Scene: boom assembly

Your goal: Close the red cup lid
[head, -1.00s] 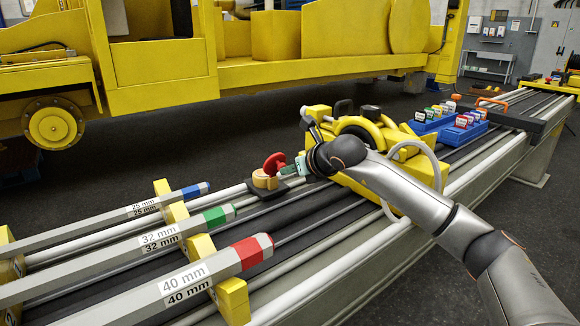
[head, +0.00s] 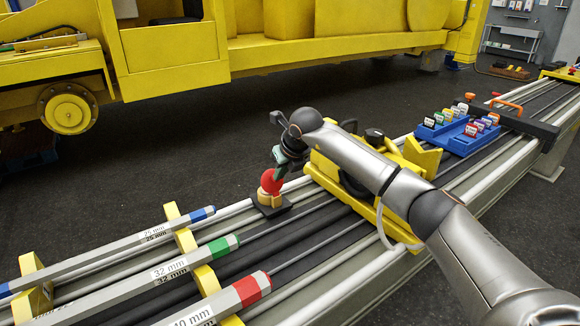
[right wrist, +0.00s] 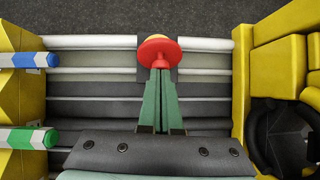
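The red cup lid (head: 270,182) shows just above the tan cup (head: 268,197), which stands on a small black base (head: 272,208) on the rails. Whether the lid lies fully flat on the cup is hard to tell. My right gripper (head: 279,168) is above and beside the lid. My left gripper is not in view.
A yellow machine part (head: 325,170) sits right of the cup, partly behind my right arm. Bars with blue, green and red ends (head: 252,288) lie to the left. A blue tray (head: 460,138) with several coloured blocks is farther back. The rails near the cup are clear.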

